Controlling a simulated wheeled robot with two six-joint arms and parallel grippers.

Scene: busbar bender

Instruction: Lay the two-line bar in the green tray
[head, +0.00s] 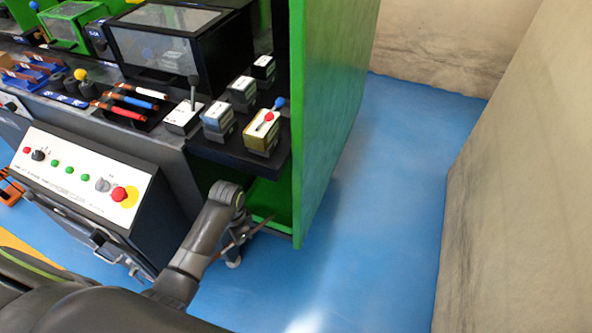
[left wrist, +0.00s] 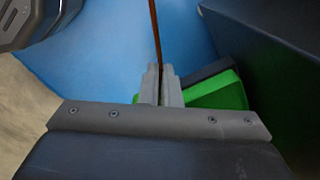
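My left gripper (left wrist: 162,85) is shut on a thin copper-brown bar (left wrist: 155,35), seen nearly edge-on, reaching up and away from the fingers in the left wrist view. No line marks can be made out on it. In the head view the left gripper (head: 238,240) is low beside the green cabinet's base, and the bar (head: 263,221) shows as a thin brown strip there. A green shape with a dark part (left wrist: 218,92) lies behind the fingers at right; I cannot tell whether it is the tray. My right gripper is not in view.
A tall green panel (head: 325,110) stands right of the arm. A dark shelf with several small boxes (head: 262,130) is above it. The control console (head: 85,180) is at left. Blue floor (head: 385,200) is clear toward the beige wall (head: 520,180).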

